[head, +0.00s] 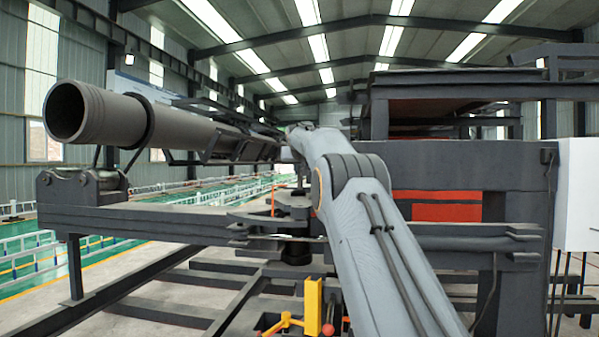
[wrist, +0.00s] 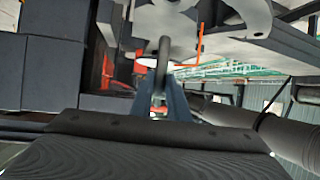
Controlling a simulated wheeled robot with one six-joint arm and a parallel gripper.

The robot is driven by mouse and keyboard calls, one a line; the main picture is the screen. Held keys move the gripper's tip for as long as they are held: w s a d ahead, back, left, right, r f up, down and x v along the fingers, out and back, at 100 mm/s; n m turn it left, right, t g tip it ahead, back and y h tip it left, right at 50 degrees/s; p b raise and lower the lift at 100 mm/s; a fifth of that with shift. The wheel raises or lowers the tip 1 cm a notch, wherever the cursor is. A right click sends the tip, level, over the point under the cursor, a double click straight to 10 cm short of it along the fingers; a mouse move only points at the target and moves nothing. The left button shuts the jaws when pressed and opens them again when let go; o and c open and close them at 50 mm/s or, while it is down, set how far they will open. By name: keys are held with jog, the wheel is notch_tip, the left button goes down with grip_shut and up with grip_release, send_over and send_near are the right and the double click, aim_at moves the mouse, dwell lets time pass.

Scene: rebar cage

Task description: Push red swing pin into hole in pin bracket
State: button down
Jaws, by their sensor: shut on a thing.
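My gripper (wrist: 165,92) shows in the wrist view with its grey-blue fingers shut on a dark ring (wrist: 164,55). Orange-red parts show close to the fingers, but I cannot tell whether they join the ring. In the head view a thin orange-red rod (head: 273,199) stands left of my arm, and my gripper is hidden there. I cannot tell which red part is the swing pin. The pin bracket and its hole are not clearly seen.
A large grey pipe (head: 100,115) rests on a roller support (head: 82,190) at the left. A dark steel frame (head: 450,165) with red panels stands at the right. A yellow post (head: 313,305) and a red ball (head: 328,329) are low in front. Steel beams cross the floor.

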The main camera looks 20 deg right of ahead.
aim_at(300, 184)
jog(key=shift+a+f+b, duration=0.1)
jog(key=shift+f+b, duration=2.3)
jog(key=shift+b, duration=0.45)
jog(key=shift+f, duration=0.1)
jog(key=shift+f+b, duration=3.6)
jog(key=shift+b, duration=0.1)
jog(key=c, duration=1.6)
grip_release()
jog(key=shift+f, duration=0.1)
jog(key=shift+f, duration=0.15)
